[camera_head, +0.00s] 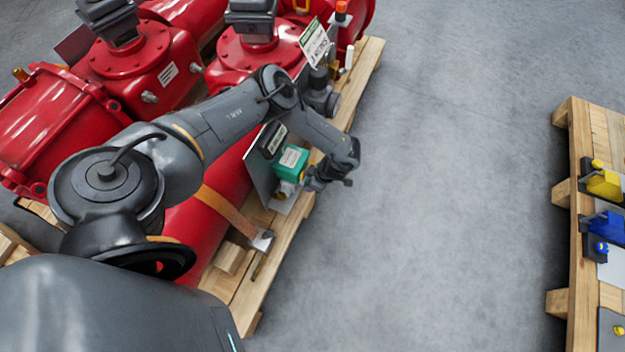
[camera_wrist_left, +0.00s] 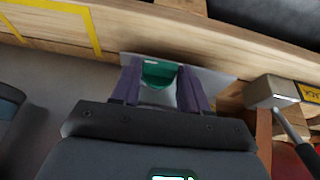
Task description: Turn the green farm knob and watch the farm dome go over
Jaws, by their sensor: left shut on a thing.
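A green unit (camera_head: 291,158) sits on a light plate at the edge of the left pallet, beside the red valve body. My left gripper (camera_head: 316,180) is at its right side, seen from above and partly covered by its own wrist. In the left wrist view, the two purple fingers (camera_wrist_left: 158,90) stand on both sides of a green part (camera_wrist_left: 158,74), shut on what I take to be the green knob. The knob itself is mostly hidden by the hand. Dark housings (camera_head: 250,15) top the red actuators; which one is the farm dome I cannot tell. My right gripper is out of view.
The left pallet (camera_head: 277,262) carries the large red actuators (camera_head: 130,52), an orange strap (camera_head: 226,212) and a metal bracket. Another pallet (camera_head: 584,262) at the right holds a yellow unit (camera_head: 604,184) and a blue unit (camera_head: 606,227). Grey floor (camera_head: 440,180) between them is clear.

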